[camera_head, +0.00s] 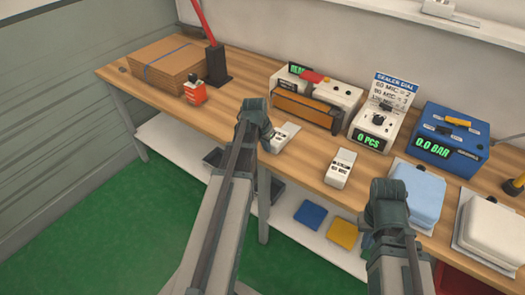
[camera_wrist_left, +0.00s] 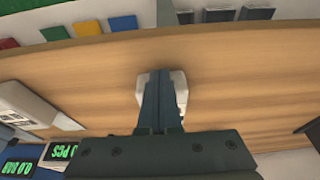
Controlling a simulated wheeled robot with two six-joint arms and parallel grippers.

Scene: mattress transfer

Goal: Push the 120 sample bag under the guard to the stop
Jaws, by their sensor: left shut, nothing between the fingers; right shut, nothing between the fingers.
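A small white sample bag (camera_head: 286,133) with dark print lies on the bench in front of the sealer, whose brown guard (camera_head: 305,111) runs along its front. A second white bag (camera_head: 341,170) lies to the right, nearer the front edge. I cannot read either bag's print, so I cannot tell which is the 120. My left gripper (camera_head: 266,138) is shut and empty, pointing down at the left side of the first bag. In the left wrist view its fingers (camera_wrist_left: 162,108) partly cover a white bag (camera_wrist_left: 181,90); contact is unclear. My right gripper (camera_head: 392,208) is shut and empty near the front edge.
A sealer dial box (camera_head: 371,129) reading 0 PCS and a blue box (camera_head: 447,136) reading 0.0 BAR stand right of the sealer. Cardboard (camera_head: 168,66) and a red-handled lever (camera_head: 215,62) are at left. Blue and white pads (camera_head: 416,190) lie at right.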

